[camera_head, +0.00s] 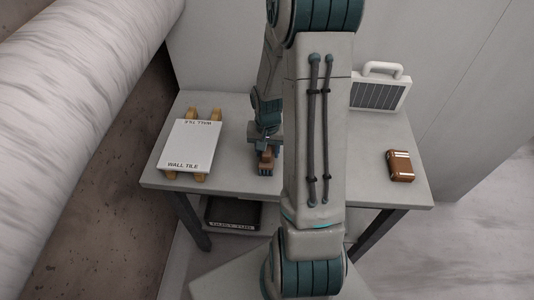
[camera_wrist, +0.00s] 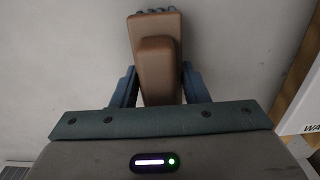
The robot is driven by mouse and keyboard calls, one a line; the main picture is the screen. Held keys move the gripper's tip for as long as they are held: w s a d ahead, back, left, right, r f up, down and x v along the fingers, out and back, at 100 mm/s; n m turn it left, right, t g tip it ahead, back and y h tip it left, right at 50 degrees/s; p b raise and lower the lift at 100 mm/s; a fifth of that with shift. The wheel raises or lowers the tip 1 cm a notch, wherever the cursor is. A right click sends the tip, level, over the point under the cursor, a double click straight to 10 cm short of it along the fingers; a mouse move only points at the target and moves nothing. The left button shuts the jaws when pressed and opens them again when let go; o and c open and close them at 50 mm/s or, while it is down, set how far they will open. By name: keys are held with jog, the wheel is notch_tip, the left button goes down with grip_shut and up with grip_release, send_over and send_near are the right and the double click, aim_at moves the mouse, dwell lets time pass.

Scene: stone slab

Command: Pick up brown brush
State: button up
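The brown brush (camera_wrist: 157,60) is a block with a raised brown handle and dark bristles at its far end in the wrist view. The gripper appears shut on the brush. In the head view my gripper (camera_head: 265,143) points down over the table, with the brush (camera_head: 265,163) at its fingertips. I cannot tell whether the brush touches the tabletop.
On the grey table (camera_head: 240,118), a white wall tile box (camera_head: 191,147) lies on wooden strips at left. A brown case with white bands (camera_head: 400,166) lies at right. A white handled panel (camera_head: 379,94) stands behind. A dark tray (camera_head: 233,213) is below. A large pipe (camera_head: 80,80) runs left.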

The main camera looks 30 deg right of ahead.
jog(key=shift+r, duration=0.1)
jog(key=shift+r, duration=0.5)
jog(key=r, duration=0.3)
jog(key=shift+w+d+r, duration=0.1)
jog(key=shift+d+r, duration=0.05)
jog(key=shift+d, duration=0.2)
jog(key=w+d+r, duration=0.1)
jog(key=d+r, duration=0.2)
jog(key=d, duration=0.2)
jog(key=w+d+r+b, duration=0.1)
jog(key=d+r, duration=0.2)
jog(key=d, duration=0.2)
jog(key=shift+d+r, duration=0.25)
jog(key=shift+d, duration=0.15)
